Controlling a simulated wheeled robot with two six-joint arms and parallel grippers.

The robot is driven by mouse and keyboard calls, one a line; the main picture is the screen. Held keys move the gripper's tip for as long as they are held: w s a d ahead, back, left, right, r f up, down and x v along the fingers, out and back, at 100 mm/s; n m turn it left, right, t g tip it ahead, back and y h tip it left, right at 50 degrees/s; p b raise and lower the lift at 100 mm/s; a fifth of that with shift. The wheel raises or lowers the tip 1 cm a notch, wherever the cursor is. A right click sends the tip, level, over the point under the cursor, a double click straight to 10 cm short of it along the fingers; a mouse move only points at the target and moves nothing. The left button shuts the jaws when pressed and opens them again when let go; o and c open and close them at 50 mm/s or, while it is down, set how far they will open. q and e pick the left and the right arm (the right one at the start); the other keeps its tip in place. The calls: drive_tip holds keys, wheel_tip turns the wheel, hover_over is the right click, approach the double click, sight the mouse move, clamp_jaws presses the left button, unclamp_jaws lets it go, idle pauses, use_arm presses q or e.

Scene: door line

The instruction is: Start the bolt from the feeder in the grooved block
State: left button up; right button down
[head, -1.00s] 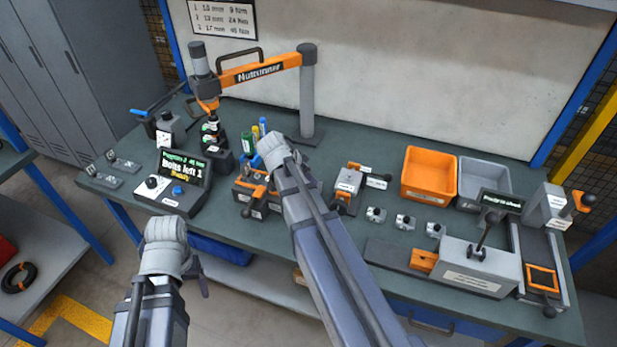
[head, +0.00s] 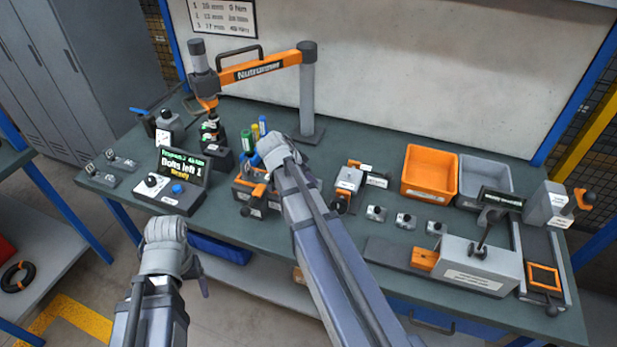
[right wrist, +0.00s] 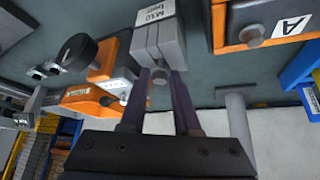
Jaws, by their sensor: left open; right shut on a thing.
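My right gripper (right wrist: 161,80) is shut on a small grey bolt (right wrist: 159,75), which shows between its fingertips in the right wrist view. The bolt is at the edge of a grey block (right wrist: 160,38) with a white "M10" label; I cannot tell whether it touches or enters it. I cannot tell which unit is the feeder. My left gripper (head: 192,268) is open and empty, low in front of the bench.
A display (head: 185,178) reads "Bolts left 1". The nutrunner (head: 250,72) hangs from its post at the back. An orange bin (head: 428,187) and a grey bin (head: 488,160) stand right of centre. A grey press-like unit (head: 480,265) is at the right front.

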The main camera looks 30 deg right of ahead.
drive_tip(key=shift+f+b, duration=0.35)
drive_tip(key=shift+f, duration=0.05)
idle(0.6)
idle(0.6)
drive_tip(key=shift+c, duration=0.8)
unclamp_jaws()
drive_tip(key=shift+r+p, duration=3.1)
drive_tip(key=shift+f, duration=0.15)
wheel_tip(320, 180, down, 6)
drive_tip(key=b, duration=0.5)
drive_tip(key=shift+r+b, duration=0.25)
drive_tip(key=shift+b, duration=0.15)
